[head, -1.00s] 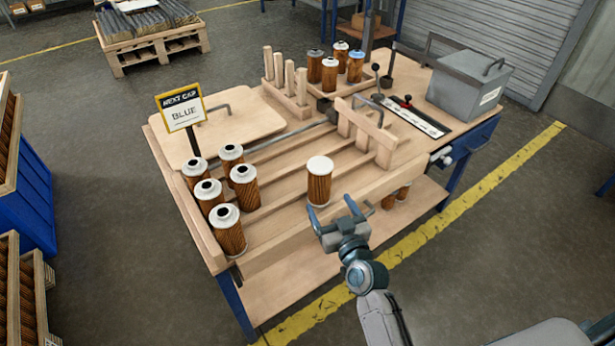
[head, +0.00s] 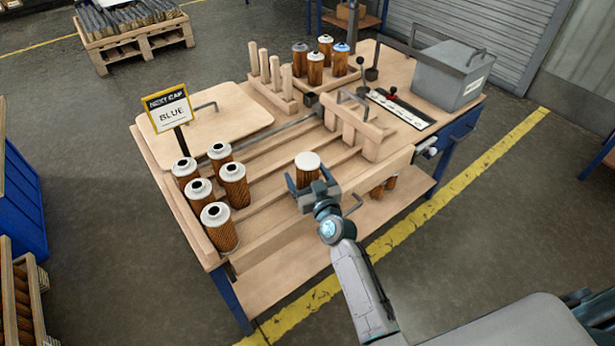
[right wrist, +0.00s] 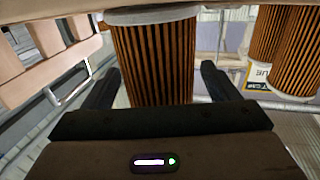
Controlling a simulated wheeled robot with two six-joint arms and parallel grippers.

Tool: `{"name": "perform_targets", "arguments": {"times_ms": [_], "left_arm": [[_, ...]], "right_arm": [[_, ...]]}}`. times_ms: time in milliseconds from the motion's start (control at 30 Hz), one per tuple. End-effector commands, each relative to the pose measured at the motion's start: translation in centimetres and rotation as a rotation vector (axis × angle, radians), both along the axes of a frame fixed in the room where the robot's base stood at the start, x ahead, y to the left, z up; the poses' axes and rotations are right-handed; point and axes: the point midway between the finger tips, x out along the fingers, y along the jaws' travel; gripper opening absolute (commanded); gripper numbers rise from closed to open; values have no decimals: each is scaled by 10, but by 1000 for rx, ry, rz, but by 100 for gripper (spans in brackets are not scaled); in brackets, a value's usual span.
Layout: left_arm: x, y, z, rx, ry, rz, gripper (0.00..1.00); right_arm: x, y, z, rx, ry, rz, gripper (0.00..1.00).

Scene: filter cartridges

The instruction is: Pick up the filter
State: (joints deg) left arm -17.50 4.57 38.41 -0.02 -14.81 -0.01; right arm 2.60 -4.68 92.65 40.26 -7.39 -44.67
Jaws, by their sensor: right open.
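A brown pleated filter with a plain white top (head: 308,160) stands alone on the workbench, towards its front edge. My right gripper (head: 311,185) is at this filter, with its open fingers on either side of it. In the right wrist view the filter's brown pleats (right wrist: 155,60) fill the space between the two dark fingers (right wrist: 155,92). A gap shows beside each finger, so the jaws are not closed on it. The filter's lower part is hidden behind my gripper in the head view. My left gripper is not in view.
Several white-topped filters (head: 234,185) stand in lanes at the left. A sign (head: 168,108) reads "NEXT CAP BLUE". Capped filters (head: 315,68) stand at the back near wooden pegs (head: 275,72). A wooden gate (head: 355,128) and a grey box (head: 450,78) stand to the right.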

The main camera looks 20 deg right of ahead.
Motion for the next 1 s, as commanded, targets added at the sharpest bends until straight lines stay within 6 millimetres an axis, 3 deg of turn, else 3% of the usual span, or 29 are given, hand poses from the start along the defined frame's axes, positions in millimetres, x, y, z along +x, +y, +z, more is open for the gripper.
{"name": "perform_targets", "arguments": {"times_ms": [67, 300, 667, 1000], "left_arm": [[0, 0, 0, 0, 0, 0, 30], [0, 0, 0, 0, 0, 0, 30], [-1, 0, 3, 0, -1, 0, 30], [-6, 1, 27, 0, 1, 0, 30]], "right_arm": [[0, 0, 0, 0, 0, 0, 79], [0, 0, 0, 0, 0, 0, 32], [0, 0, 4, -2, -1, 0, 30], [0, 0, 44, -2, -3, 0, 30]]}}
